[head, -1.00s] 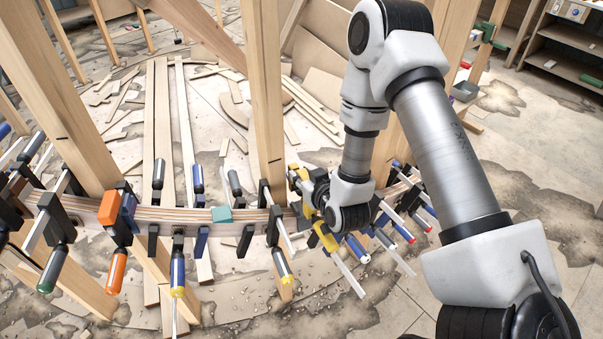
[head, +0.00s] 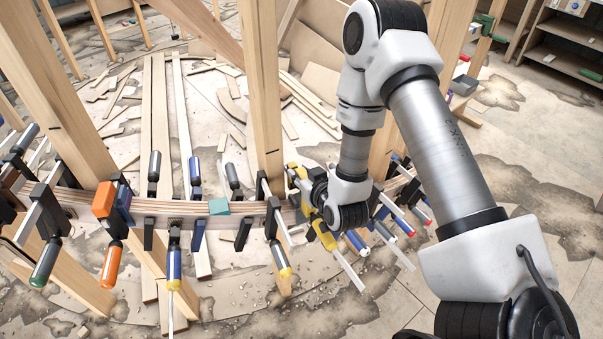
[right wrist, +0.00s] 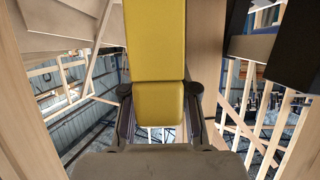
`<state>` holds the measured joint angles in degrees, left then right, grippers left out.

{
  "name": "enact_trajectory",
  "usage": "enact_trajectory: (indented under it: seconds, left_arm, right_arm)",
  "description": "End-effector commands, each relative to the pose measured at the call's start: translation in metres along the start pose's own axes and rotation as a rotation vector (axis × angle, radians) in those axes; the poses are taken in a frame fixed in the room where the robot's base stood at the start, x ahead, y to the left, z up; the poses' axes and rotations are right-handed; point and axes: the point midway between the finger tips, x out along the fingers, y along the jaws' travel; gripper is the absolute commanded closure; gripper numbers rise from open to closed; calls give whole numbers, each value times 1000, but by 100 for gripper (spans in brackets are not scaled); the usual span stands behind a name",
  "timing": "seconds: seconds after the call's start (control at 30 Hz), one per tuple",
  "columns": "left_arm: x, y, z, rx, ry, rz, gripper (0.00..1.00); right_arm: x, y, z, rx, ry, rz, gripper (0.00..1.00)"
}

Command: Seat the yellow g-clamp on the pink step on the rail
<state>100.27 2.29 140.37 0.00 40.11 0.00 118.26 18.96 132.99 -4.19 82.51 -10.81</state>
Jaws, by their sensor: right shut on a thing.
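My right gripper (head: 308,190) is shut on the yellow g-clamp (head: 326,236), at the rail just right of the middle wooden post. The clamp's yellow body fills the upper middle of the right wrist view (right wrist: 155,45), between the finger pads. In the head view the gripper and wrist hide much of the clamp, so I cannot tell whether it touches the rail. The curved laminated rail (head: 175,209) crosses the view from left to right. A teal block (head: 218,207) sits on it left of the gripper. I cannot make out a pink step. My left gripper is not in view.
Many clamps grip the rail on both sides, including an orange-handled one (head: 110,262) at left and a black one (head: 273,218) close left of my gripper. The middle wooden post (head: 261,90) stands behind the rail. Loose boards (head: 155,110) lie on the floor.

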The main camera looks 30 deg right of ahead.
Motion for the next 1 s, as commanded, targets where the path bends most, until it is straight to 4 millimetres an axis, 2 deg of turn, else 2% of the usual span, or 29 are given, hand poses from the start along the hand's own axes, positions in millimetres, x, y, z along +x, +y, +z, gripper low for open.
enact_trajectory:
  seconds: [0.73, 1.0]
  left_arm:
    - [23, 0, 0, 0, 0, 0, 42]
    - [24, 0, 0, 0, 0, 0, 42]
  right_arm:
    - [12, 0, 27, 0, 3, 0, 100]
    - [13, 0, 29, 0, 3, 0, 100]
